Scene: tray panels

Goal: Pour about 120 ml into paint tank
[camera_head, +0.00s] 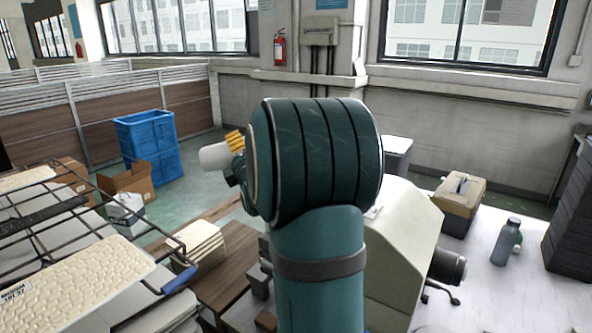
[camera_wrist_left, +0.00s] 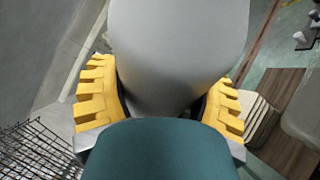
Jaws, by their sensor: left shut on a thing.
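My left gripper (camera_head: 236,140), with yellow ribbed fingers, is shut on a smooth light grey container (camera_head: 215,155). It is held up in the air, left of my teal arm, which covers the middle of the head view. In the left wrist view the grey container (camera_wrist_left: 178,50) sits between the yellow fingers of the left gripper (camera_wrist_left: 160,105). Its opening and contents are not visible. I cannot make out which thing is the paint tank; it may be hidden behind my arm. My right gripper is not in view.
A wire rack (camera_head: 90,215) with pale textured panels stands at left. A brown table (camera_head: 235,255) carries stacked cream panels (camera_head: 203,243). Blue crates (camera_head: 150,145) stand on the floor behind. A bulky beige object (camera_head: 405,240), a tan case (camera_head: 460,193) and a grey bottle (camera_head: 506,242) are at right.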

